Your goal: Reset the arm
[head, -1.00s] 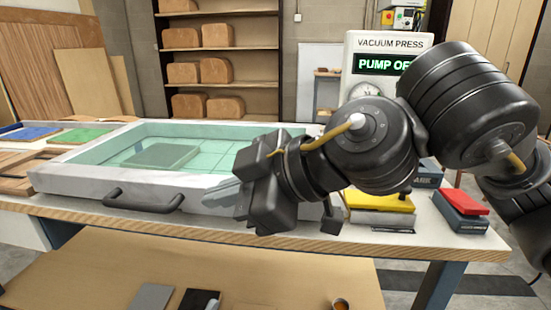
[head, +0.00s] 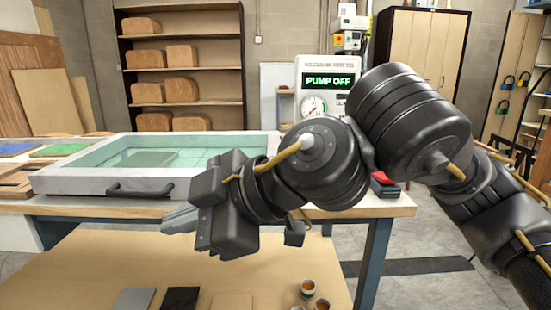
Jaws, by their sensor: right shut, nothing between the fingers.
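My right arm reaches in from the right in the head view. Its gripper (head: 180,219) points left, its fingers shut with nothing between them. It shows in front of the table's front edge, below the handle of the press frame. My left gripper is not in view. The vacuum press (head: 313,76) stands behind the table and its display reads "PUMP OFF". The framed press bed (head: 90,182) with a green see-through sheet (head: 215,155) lies on the table. A dark flat shape under the sheet is partly blurred.
A lower shelf (head: 80,270) holds flat samples and small cups (head: 307,288). A blue panel (head: 14,149) and a green panel (head: 58,150) lie at left. Shelves with curved wooden forms (head: 180,90) stand behind.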

